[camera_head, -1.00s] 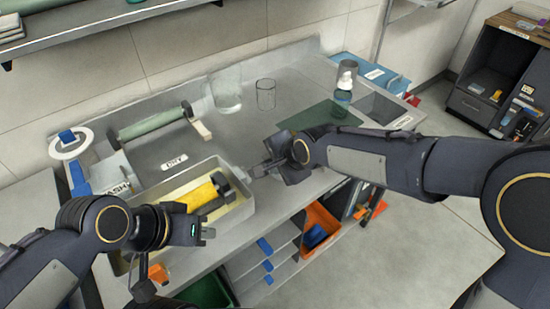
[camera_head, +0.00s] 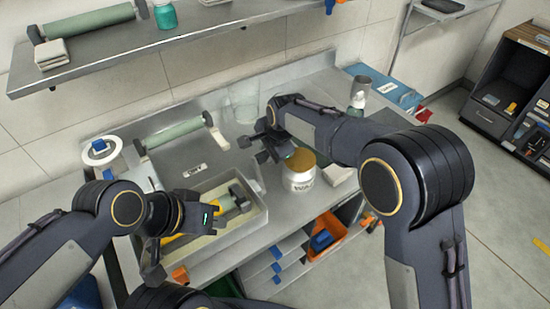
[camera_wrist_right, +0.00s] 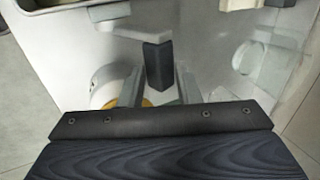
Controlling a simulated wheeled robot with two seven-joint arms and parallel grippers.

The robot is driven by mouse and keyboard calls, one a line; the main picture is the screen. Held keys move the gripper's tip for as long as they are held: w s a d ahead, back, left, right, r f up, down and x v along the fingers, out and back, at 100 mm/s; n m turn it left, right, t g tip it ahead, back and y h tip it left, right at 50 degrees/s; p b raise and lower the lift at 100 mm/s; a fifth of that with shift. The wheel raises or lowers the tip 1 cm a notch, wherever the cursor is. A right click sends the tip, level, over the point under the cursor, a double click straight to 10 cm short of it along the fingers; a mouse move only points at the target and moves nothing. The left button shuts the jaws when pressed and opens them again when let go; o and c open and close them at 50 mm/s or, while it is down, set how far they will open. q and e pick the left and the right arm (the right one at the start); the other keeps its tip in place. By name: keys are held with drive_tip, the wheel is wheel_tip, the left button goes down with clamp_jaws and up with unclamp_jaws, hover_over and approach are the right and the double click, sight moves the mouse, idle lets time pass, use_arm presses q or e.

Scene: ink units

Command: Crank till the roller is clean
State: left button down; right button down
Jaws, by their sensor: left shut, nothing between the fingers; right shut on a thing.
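The wash tray (camera_head: 262,222) stands on the bench with a roller (camera_head: 222,194) in it. Its visible part looks grey-green, and yellow shows beside my left gripper (camera_head: 216,216). That gripper is shut and empty over the tray and hides much of the roller. My right gripper (camera_head: 266,152) is above the bench to the right of the tray. In the right wrist view a dark block-shaped grip, seemingly the crank handle (camera_wrist_right: 158,65), lies between its fingers, and it is shut on it. The crank's link to the roller is unclear.
A white jar (camera_head: 300,182) with an amber top stands just below my right gripper. A second green roller (camera_head: 175,132) on a stand lies behind the tray. A clear glass (camera_head: 246,110) stands at the back. A wall shelf (camera_head: 110,50) runs above.

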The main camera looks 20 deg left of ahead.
drive_tip(key=shift+x, duration=0.75)
drive_tip(key=c, duration=2.1)
unclamp_jaws()
drive_tip(key=shift+a, duration=0.2)
drive_tip(key=o, duration=0.9)
drive_tip(key=shift+d, duration=0.2)
drive_tip(key=shift+r, duration=0.1)
drive_tip(key=shift+r, duration=0.45)
drive_tip(key=b+v, duration=0.1)
drive_tip(key=v, duration=0.5)
drive_tip(key=shift+r, duration=0.4)
drive_tip(key=shift+s+d, duration=0.1)
